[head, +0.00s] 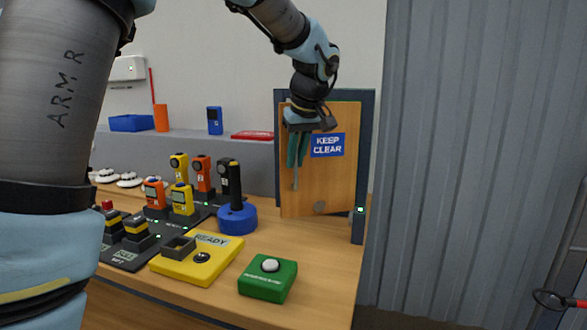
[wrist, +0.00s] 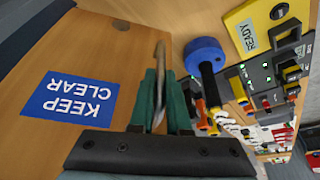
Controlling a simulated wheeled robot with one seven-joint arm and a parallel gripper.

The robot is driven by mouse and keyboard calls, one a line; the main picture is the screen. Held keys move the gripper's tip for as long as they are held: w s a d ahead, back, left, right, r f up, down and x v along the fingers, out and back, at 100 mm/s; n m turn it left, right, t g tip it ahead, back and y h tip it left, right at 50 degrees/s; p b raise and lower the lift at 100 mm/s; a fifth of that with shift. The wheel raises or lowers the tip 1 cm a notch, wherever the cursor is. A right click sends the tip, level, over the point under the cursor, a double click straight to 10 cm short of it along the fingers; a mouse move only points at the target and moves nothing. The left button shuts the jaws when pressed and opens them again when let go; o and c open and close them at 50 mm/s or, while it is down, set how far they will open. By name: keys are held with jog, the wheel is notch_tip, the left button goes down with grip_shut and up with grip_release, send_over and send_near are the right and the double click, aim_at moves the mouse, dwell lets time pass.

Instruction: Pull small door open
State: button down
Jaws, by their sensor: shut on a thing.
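The small door (head: 335,180) is a wooden panel with a blue KEEP CLEAR sign, set in a dark frame (head: 368,130) at the right end of the table. Its lower edge slants differently from the frame, so it appears partly open, with its left side out toward me. My gripper (head: 297,160) has green fingers and is shut on the slim upright handle (head: 295,180) on the door's left side. In the wrist view the handle (wrist: 160,65) shows between the fingers (wrist: 160,95), beside the door (wrist: 95,45). The hinges are not clearly visible.
A green box with a white button (head: 268,278), a yellow READY box (head: 197,258) and a blue round base with a dark upright grip (head: 237,217) stand left of and in front of the door. Several handheld units crowd further left. Bare tabletop (head: 325,260) lies before the door.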

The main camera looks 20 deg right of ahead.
jog(key=s+d+n+y, duration=0.1)
jog(key=s+d+n, duration=0.3)
jog(key=s, duration=0.3)
jog(key=s+d+n+g+y+p, duration=0.1)
jog(key=s+d+n+y, duration=0.1)
jog(key=s+d+n, duration=0.2)
jog(key=shift+s+d+n+g, duration=0.25)
jog(key=shift+s+n, duration=0.45)
jog(key=shift+s, duration=1.05)
jog(key=shift+a, duration=0.1)
jog(key=c, duration=0.9)
grip_release()
jog(key=v, duration=1)
jog(key=shift+d+r, duration=0.25)
jog(key=shift+r, duration=0.05)
